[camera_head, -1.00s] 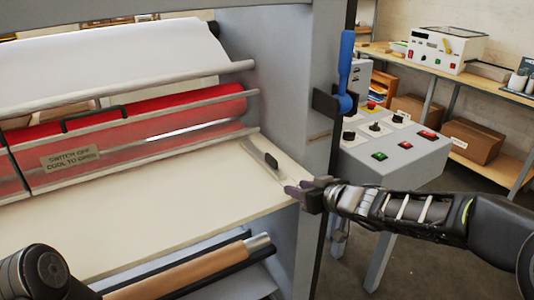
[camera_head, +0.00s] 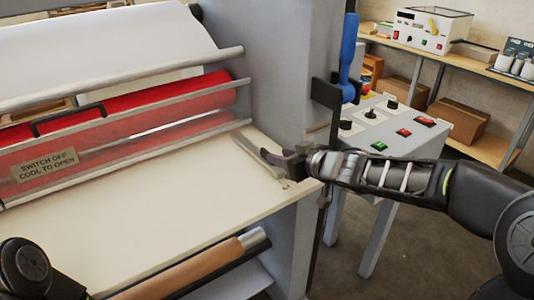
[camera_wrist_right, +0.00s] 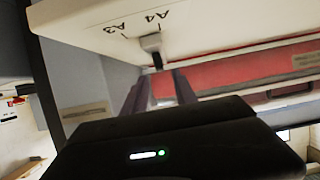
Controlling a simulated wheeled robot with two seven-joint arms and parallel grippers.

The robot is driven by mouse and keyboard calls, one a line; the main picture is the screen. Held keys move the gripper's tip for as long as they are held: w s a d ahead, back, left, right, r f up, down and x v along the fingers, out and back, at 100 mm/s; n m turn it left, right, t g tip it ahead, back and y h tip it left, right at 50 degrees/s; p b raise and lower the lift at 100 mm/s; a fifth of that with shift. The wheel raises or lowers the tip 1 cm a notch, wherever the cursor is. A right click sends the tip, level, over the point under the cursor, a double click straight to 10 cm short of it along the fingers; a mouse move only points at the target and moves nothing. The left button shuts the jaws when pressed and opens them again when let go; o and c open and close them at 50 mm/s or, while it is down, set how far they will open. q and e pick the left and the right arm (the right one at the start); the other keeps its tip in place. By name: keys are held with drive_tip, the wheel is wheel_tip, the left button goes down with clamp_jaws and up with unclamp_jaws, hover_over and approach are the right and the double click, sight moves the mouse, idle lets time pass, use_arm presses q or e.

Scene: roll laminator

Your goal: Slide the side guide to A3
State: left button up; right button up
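The side guide is a pale narrow rail (camera_head: 252,150) near the right end of the cream feed table (camera_head: 150,210). In the right wrist view its light pointer (camera_wrist_right: 150,42) is by the A4 mark (camera_wrist_right: 156,21), and the A3 mark (camera_wrist_right: 117,28) is to the left. Its dark knob (camera_wrist_right: 157,62) lies between the fingertips of my right gripper (camera_wrist_right: 158,78). The fingers look apart, with a gap beside the knob; contact is unclear. In the head view my right gripper (camera_head: 272,157) covers the knob. My left gripper is out of the head view.
A grey side housing (camera_head: 280,70) with a blue-handled lever (camera_head: 348,55) stands beside the guide. A control box with coloured buttons (camera_head: 400,140) is right of it. The red roller (camera_head: 120,120) lies behind the feed table, whose middle is clear.

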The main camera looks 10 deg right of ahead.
sight(268, 152)
drive_tip(key=b+x, duration=0.1)
drive_tip(key=x, duration=0.5)
drive_tip(key=shift+f+b, duration=0.15)
drive_tip(key=shift+b, duration=0.2)
drive_tip(key=shift+w+a+f, duration=0.1)
drive_tip(key=shift+w+a, duration=0.1)
drive_tip(key=shift+w, duration=0.25)
clamp_jaws()
idle(0.4)
